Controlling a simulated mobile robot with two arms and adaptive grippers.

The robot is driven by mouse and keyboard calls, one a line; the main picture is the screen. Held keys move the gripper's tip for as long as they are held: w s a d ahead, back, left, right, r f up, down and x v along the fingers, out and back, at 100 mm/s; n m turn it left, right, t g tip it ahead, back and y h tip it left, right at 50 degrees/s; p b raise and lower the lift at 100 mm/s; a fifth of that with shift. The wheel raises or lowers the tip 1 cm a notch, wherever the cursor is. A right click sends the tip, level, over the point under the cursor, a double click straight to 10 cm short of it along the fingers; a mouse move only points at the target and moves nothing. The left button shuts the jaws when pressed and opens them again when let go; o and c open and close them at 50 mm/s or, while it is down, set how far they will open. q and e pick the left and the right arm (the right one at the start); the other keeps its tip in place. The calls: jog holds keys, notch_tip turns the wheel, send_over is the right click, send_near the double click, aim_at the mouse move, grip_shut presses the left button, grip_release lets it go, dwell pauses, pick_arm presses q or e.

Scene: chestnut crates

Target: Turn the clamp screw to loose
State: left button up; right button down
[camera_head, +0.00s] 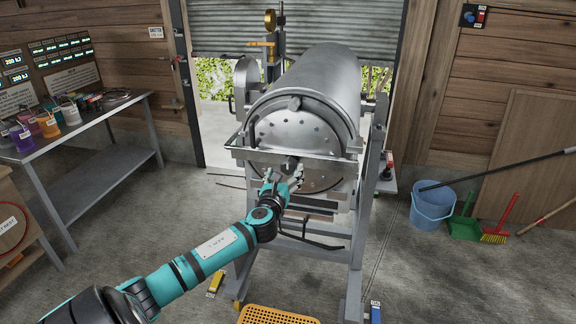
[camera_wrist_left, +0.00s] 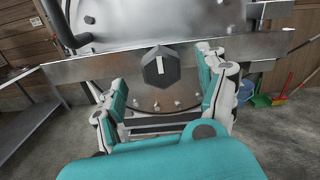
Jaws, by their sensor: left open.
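The clamp screw (camera_wrist_left: 161,66) is a dark faceted knob with a pale line on its face. It sits on a metal bar (camera_wrist_left: 225,50) across the front of the steel drum. In the head view the knob (camera_head: 291,164) shows at the middle of the bar, just beyond my left gripper (camera_head: 283,176). In the left wrist view my left gripper (camera_wrist_left: 158,85) is open, with one finger on each side of the knob. The fingers look apart from it, and the pale line stands near upright. My right gripper is not in view.
The drum (camera_head: 318,85) rests on a grey metal frame (camera_head: 357,240). A workbench (camera_head: 90,130) with jars stands at the left. A blue bucket (camera_head: 432,208), green dustpan (camera_head: 465,226) and red brush (camera_head: 500,222) stand at the right. An orange perforated mat (camera_head: 275,315) lies in front.

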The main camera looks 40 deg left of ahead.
aim_at(287, 169)
pick_arm(q)
jog(key=shift+x, duration=2.1)
jog(key=c, duration=1.2)
